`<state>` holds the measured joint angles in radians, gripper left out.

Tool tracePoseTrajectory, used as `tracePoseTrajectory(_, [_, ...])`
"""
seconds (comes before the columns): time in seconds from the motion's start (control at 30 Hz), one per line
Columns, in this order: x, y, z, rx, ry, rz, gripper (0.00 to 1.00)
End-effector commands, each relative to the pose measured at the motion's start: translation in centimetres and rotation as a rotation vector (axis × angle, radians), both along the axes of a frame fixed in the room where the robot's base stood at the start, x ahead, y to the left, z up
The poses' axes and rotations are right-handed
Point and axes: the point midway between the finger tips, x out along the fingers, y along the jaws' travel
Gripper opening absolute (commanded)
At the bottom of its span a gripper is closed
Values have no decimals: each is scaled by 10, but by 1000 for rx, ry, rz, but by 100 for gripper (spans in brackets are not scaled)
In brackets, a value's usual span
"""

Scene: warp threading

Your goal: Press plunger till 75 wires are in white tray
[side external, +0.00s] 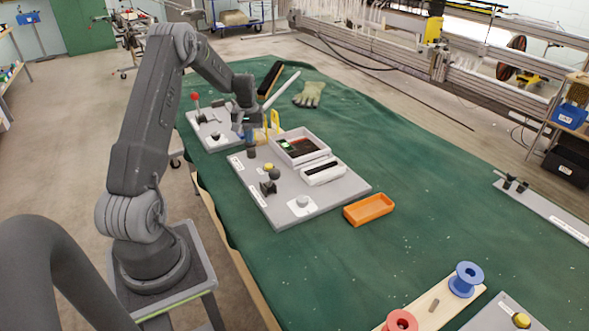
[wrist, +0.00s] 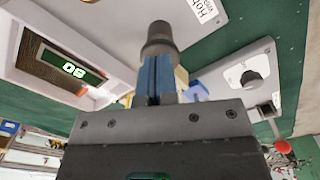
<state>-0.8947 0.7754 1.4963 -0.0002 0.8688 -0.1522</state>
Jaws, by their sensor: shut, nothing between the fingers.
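My gripper (side external: 249,134) is shut and empty, pointing down over the far left part of a grey board (side external: 262,206). In the wrist view its blue fingers (wrist: 154,68) are together, with their tips at a dark round plunger (wrist: 158,38). The plunger also shows in the side view (side external: 251,153), just under the fingers; whether they touch is not clear. A white box (side external: 317,158) beside it has a dark interior and a lit green display (wrist: 73,69), whose digits look like 08 or, inverted, 80. A smaller white tray (side external: 308,178) with a dark slot stands in front. Individual wires cannot be made out.
A black knob (side external: 274,174), yellow button (side external: 268,167) and white dial plate (side external: 302,206) sit on the board. An orange tray (side external: 368,210) lies to its right. Another board with a red-topped lever (side external: 195,97) is behind.

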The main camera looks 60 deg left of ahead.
Motion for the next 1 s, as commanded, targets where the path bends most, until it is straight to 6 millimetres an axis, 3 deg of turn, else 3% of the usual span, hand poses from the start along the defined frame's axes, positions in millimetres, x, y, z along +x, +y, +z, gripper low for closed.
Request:
tracePoseTrajectory(0.7, [0,0,40,0,0,0,0])
tracePoseTrajectory(1.0, [0,0,42,-1,1,0,0])
